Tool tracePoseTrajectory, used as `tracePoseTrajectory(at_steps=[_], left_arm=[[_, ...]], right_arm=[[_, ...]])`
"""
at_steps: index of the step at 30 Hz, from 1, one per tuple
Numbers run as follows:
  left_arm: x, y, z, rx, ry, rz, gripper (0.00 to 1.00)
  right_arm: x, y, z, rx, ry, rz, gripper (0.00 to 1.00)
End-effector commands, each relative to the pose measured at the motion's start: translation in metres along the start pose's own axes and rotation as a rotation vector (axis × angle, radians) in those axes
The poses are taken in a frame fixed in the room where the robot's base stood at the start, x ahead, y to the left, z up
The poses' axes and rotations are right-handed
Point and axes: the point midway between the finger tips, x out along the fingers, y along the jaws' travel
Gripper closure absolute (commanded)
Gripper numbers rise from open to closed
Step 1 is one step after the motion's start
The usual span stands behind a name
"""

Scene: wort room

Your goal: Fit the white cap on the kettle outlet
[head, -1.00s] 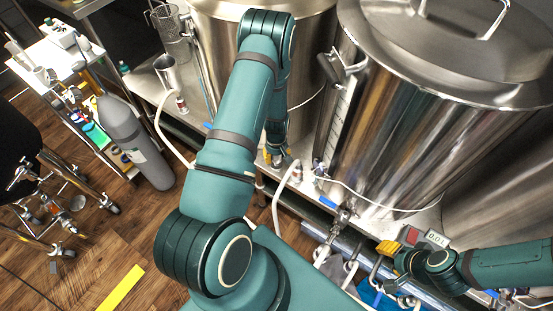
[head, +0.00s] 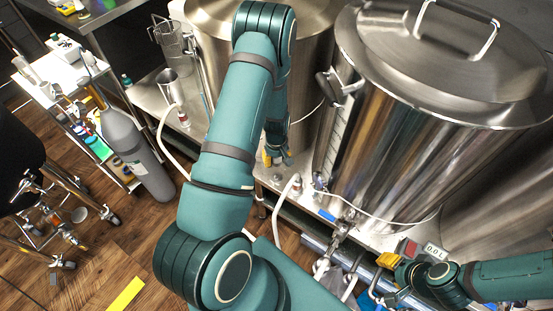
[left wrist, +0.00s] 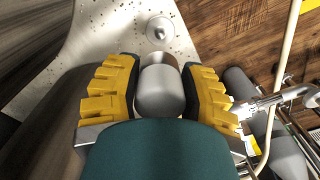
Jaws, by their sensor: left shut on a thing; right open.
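My left gripper (head: 272,158) hangs at the front of the bench, low against the left kettle (head: 305,30). In the head view the cap cannot be made out. The right kettle (head: 390,150) has a metal outlet valve (head: 340,230) low at its front, to the right of my left gripper and apart from it. My right gripper (head: 390,262) is open at the bench edge, right of that valve.
A blue valve handle (head: 327,215) and pale hoses (head: 281,210) lie near the bench front. A display box (head: 434,251) stands by my right gripper. A grey gas cylinder (head: 137,150) and a cluttered cart (head: 60,75) stand left. A round metal disc (left wrist: 160,29) lies on the pale surface beyond the cap.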

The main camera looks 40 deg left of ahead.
Motion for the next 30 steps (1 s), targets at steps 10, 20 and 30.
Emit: tracePoseTrajectory(at_steps=[10, 20, 30], left_arm=[[-0.022, 0.0, 0.0, 0.0, 0.001, 0.001, 0.95], [-0.039, 0.0, 0.0, 0.0, 0.0, 0.0, 0.95], [-0.041, 0.0, 0.0, 0.0, 0.0, 0.0, 0.95]], right_arm=[[-0.014, -0.005, -0.002, 0.0, 0.0, 0.0, 0.53], [-0.026, -0.01, -0.003, 0.0, 0.0, 0.0, 0.53], [-0.026, -0.01, -0.003, 0.0, 0.0, 0.0, 0.53]])
